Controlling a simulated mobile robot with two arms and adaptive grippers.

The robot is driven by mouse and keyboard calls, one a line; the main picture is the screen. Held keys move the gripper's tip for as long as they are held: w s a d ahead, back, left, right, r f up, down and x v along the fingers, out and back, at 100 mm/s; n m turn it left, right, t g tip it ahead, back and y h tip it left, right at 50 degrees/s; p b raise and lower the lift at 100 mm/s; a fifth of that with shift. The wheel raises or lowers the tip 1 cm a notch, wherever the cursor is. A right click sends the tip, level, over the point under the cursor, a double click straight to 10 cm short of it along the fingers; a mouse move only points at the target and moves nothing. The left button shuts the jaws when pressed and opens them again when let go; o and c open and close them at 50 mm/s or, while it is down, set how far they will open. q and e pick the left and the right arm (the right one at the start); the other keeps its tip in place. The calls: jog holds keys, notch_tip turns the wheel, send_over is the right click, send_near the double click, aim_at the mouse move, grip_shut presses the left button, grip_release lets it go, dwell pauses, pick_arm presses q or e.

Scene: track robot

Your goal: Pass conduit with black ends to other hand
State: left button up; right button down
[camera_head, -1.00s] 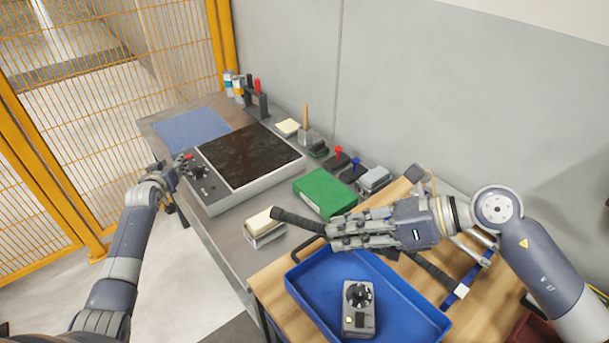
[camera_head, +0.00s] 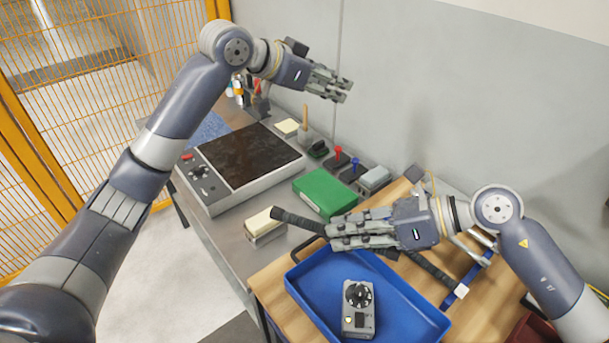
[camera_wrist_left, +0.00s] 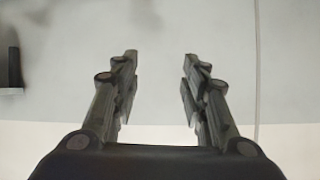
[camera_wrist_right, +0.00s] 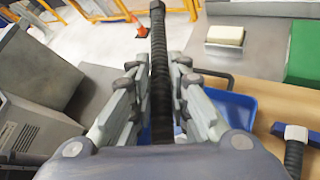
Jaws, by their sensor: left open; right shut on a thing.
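The conduit with black ends (camera_head: 295,219) is a dark ribbed rod. My right gripper (camera_head: 334,234) is shut on it above the blue tray, and one black end sticks out past the fingers to the left in the head view. In the right wrist view the conduit (camera_wrist_right: 160,65) runs between the fingers and points away from the palm. Its other end is hidden behind the gripper. My left gripper (camera_head: 347,91) is open and empty, raised in front of the grey wall above the back of the bench. Its spread fingers (camera_wrist_left: 160,60) show only wall between them.
The blue tray (camera_head: 308,300) holds a grey dial device (camera_head: 358,309). A green box (camera_head: 324,194), a cream-topped block (camera_head: 264,226) and a black-topped panel (camera_head: 245,160) stand on the bench.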

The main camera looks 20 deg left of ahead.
pick_arm(q)
jog(key=s+d+m+g, duration=0.35)
jog(key=s+d, duration=0.25)
jog(key=s, duration=0.2)
jog(key=m+g+y, duration=0.4)
jog(key=m+y, duration=0.3)
jog(key=m, duration=0.1)
send_near(310, 222)
jog(key=x, duration=0.9)
jog(key=shift+w+f, duration=0.1)
jog(key=shift+f, duration=0.05)
